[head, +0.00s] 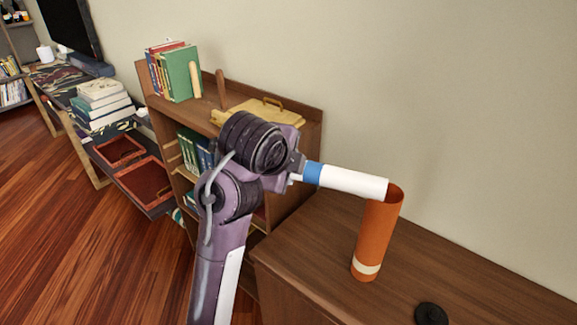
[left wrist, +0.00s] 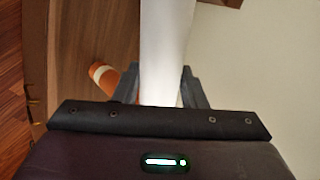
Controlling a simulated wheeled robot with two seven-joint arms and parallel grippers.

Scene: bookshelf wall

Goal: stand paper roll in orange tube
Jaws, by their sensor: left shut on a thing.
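The paper roll (head: 350,181) is white with a blue band near my gripper. My left gripper (head: 299,172) is shut on its banded end. The roll lies nearly level in the air and points right. Its free end overlaps the rim of the orange tube (head: 375,235) in the head view; I cannot tell if they touch. The tube stands with its open mouth up and a pale band near its base. In the left wrist view the roll (left wrist: 165,45) runs between the fingers, and the tube (left wrist: 104,76) shows partly behind it. My right gripper is not in view.
The tube stands on a brown wooden cabinet top (head: 310,235). A black round object (head: 431,313) lies near its front edge. A low bookshelf (head: 165,135) with books and a yellow case (head: 262,108) stands behind my arm. The wall is close behind the cabinet.

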